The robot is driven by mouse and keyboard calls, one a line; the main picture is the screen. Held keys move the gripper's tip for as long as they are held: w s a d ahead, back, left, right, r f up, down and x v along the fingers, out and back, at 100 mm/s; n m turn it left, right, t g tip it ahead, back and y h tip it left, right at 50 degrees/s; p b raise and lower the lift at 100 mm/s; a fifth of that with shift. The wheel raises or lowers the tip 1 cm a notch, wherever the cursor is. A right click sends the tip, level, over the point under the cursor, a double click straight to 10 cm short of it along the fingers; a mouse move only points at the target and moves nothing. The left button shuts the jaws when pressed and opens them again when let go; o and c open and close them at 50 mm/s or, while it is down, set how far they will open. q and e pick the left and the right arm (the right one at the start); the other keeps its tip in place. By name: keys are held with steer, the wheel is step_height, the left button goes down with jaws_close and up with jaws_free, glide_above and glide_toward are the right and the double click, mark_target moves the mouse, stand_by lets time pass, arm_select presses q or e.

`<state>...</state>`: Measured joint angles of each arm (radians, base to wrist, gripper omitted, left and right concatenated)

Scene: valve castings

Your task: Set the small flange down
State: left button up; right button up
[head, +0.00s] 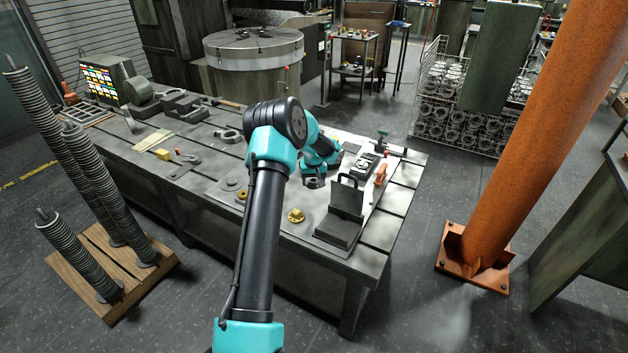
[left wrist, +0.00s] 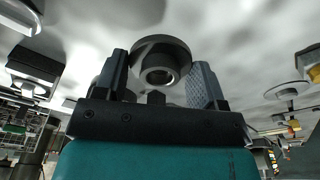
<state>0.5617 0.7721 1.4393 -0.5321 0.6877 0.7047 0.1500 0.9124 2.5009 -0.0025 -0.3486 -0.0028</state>
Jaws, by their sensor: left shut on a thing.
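My left gripper (left wrist: 160,85) is shut on a grey metal flange, the small flange (left wrist: 158,50), with a round rim and a hollow hub between the two fingers. In the head view my left gripper (head: 315,182) is over the middle of the steel table (head: 215,165), partly behind my own arm. The flange is hard to make out there, and I cannot tell whether it touches the table. My right gripper is not in view.
A brass flange (head: 295,215) lies near the table's front edge. A grey angle block (head: 345,205) stands to its right. A grey disc (head: 232,183) and a small brass ring (head: 242,195) lie left of my arm. An orange column (head: 530,130) stands on the right.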

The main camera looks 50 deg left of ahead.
mark_target(313, 197)
arm_select(q)
steer(key=shift+f, duration=3.05)
steer(key=shift+f, duration=0.2)
steer(key=o, duration=1.1)
steer(key=shift+o, duration=0.2)
step_height(313, 197, up, 17)
steer(key=s+d, duration=0.1)
steer(key=shift+s+d, duration=0.15)
steer(key=shift+d, duration=0.15)
steer(key=shift+r, duration=0.1)
